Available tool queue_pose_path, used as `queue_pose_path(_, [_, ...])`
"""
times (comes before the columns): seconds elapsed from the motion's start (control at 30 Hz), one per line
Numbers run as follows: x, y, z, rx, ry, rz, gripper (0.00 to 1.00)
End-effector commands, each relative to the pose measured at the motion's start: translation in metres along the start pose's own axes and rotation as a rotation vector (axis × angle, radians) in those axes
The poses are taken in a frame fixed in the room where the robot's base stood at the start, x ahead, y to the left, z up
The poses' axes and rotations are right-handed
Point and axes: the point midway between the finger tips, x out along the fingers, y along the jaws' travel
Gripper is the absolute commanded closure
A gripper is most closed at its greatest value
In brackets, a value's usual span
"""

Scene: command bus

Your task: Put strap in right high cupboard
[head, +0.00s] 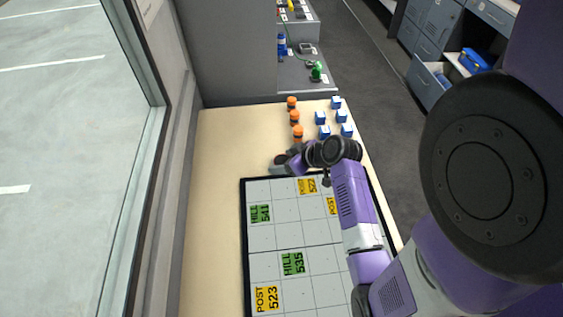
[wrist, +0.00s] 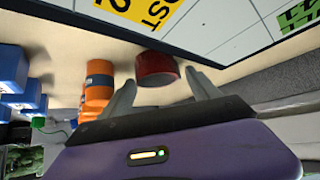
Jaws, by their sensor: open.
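A short, round dark red roll, probably the strap (wrist: 156,66), sits on the table beside the edge of the gridded board. In the wrist view it lies between and just beyond my open fingers. My gripper (wrist: 160,80) is open and empty, with one finger on each side of the roll; I cannot tell whether either touches it. In the head view my gripper (head: 279,165) is low over the table at the board's far edge, and a dark red bit of the roll (head: 281,158) shows beside it. I cannot identify the right high cupboard in either view.
Several orange cylinders (head: 294,117) and blue blocks (head: 320,117) stand on the table beyond my gripper. The board (head: 290,236) carries yellow and green labels. A window is at left. Grey cabinets (head: 436,27) and an open drawer (head: 426,84) are across the aisle.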

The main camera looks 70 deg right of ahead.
Motion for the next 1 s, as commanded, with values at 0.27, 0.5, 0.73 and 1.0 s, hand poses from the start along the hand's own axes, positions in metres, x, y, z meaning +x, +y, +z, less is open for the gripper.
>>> queue_pose_path(0.27, [0.0158,0.0003,0.0007,0.000,0.000,0.001,0.30])
queue_pose_path(0.5, [0.0156,0.0003,0.0009,0.001,0.000,0.001,0.51])
queue_pose_path(0.73, [0.0153,0.0003,0.0005,0.001,0.001,0.001,0.93])
queue_pose_path(1.0, [0.0134,0.0005,-0.0018,0.000,0.001,0.001,0.93])
